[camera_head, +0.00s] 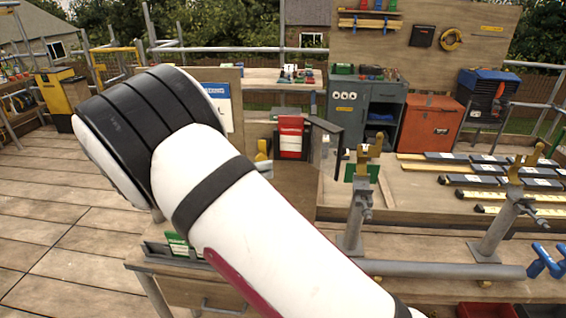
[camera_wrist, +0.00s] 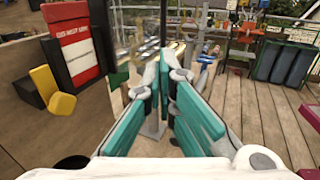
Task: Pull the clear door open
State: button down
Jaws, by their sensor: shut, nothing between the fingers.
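My gripper (camera_wrist: 164,68) is in the wrist view, its teal-padded fingers drawn together at the tips with nothing between them. In the head view my arm's white and black links cover the left middle, and I cannot make out the gripper there. I cannot clearly pick out the clear door in either view. A red and white labelled panel (camera_wrist: 76,42) in a dark frame stands left of my fingers in the wrist view, apart from them. The same kind of red and white panel (camera_head: 291,137) shows on the bench in the head view, right of my arm.
A yellow block-like part (camera_wrist: 52,90) sits below the panel. A grey cabinet (camera_head: 361,112) and a red cabinet (camera_head: 431,123) stand at the back. Metal stands with gold tops (camera_head: 358,205) rise from the front rail. Open decking (camera_head: 50,190) lies at left.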

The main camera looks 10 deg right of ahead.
jog(key=p, duration=0.4)
send_near(338, 157)
jog(key=d, duration=0.3)
jog(key=shift+w+d, duration=0.35)
jog(key=shift+w, duration=0.15)
jog(key=shift+s+d, duration=0.1)
jog(key=shift+d, duration=1.25)
jog(key=shift+a, duration=0.1)
